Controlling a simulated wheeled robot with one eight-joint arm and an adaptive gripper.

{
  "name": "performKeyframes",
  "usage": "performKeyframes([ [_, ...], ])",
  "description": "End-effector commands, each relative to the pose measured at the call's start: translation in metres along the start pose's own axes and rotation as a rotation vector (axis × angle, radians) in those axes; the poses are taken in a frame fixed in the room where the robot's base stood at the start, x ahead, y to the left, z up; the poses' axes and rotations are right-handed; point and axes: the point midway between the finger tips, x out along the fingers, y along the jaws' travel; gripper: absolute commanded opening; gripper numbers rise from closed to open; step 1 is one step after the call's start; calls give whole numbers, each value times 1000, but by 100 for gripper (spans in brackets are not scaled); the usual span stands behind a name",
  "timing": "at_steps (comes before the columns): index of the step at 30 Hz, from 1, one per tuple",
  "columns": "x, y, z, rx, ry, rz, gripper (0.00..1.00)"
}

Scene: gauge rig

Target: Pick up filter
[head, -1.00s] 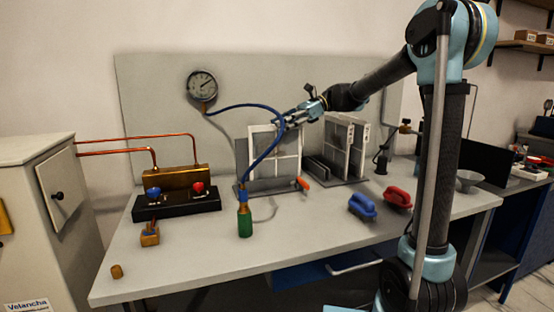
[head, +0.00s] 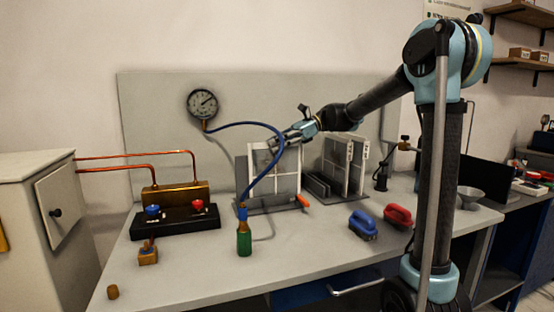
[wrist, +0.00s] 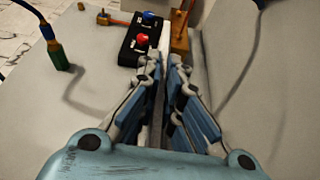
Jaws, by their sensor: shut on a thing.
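A white-framed panel filter (head: 287,183) stands upright in a dark slotted base on the bench, left of centre in the head view. My gripper (head: 273,146) is at its top edge, coming in from the right. In the wrist view, my gripper (wrist: 163,72) is closed on a thin grey edge (wrist: 157,118), seen edge-on between the blue finger pads. The lower part of the filter is hidden in the wrist view. More white-framed panels (head: 347,165) stand in a second slotted rack to the right.
A blue hose (head: 262,128) runs from the wall gauge (head: 202,103) past the filter's left side to a green-bodied fitting (head: 244,240). A valve block (head: 175,218) stands left. Blue (head: 362,224) and red (head: 398,216) brushes lie front right. The front bench is mostly clear.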

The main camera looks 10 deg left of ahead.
Motion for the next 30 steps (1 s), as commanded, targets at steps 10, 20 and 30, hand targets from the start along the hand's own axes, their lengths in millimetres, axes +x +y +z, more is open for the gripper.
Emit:
performKeyframes([
  [10,-16,4,40,0,0,0,0],
  [20,-26,33,64,0,0,0,0],
  [30,-26,100,63,1,0,0,0],
])
